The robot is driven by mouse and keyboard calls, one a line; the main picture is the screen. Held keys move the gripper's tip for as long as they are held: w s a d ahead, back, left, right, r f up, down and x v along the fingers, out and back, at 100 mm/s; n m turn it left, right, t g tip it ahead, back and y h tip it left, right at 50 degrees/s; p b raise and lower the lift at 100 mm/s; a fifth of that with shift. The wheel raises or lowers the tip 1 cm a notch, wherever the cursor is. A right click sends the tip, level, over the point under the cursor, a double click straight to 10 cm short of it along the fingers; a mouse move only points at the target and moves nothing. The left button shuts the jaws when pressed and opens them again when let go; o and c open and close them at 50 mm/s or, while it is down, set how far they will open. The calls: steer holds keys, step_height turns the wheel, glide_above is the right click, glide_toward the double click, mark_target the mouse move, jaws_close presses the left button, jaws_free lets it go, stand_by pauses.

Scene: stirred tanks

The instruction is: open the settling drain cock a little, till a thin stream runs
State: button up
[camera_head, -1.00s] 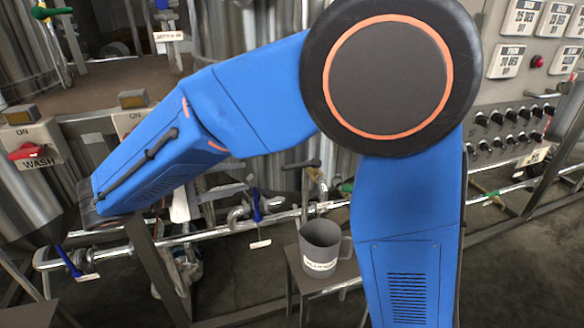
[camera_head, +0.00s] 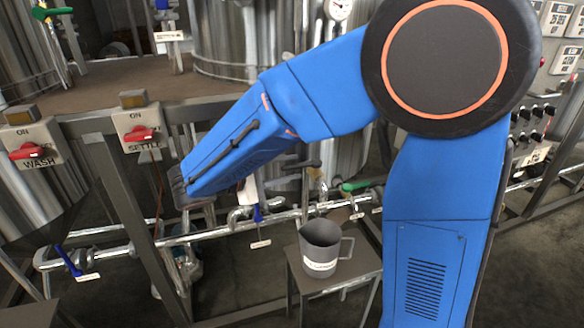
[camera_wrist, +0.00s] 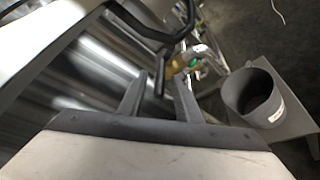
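The drain cock with a brass body (camera_head: 316,176) and a dark bar handle (camera_head: 302,164) sits above a grey jug (camera_head: 320,245). I see no stream below it. In the wrist view the brass body (camera_wrist: 178,65) and the dark handle (camera_wrist: 160,78) lie ahead of my gripper (camera_wrist: 161,82). Its two fingers are open, with the handle's lower end appearing between them; I cannot tell whether they touch it. The jug (camera_wrist: 255,95) is at the right there. In the head view my blue arm reaches left, and its end partly hides the gripper.
The jug stands on a small grey stool (camera_head: 355,262). A pipe (camera_head: 225,230) with blue-handled valves (camera_head: 257,212) runs below the cock. A green-handled cock (camera_head: 355,187) is to its right. Red switches marked WASH (camera_head: 30,150) and SETTLE (camera_head: 139,134) are left.

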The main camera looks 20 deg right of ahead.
steer(key=shift+w+d+f, duration=0.15)
steer(key=shift+w+d, duration=0.05)
steer(key=shift+d, duration=0.4)
steer(key=shift+c, duration=0.7)
jaws_close()
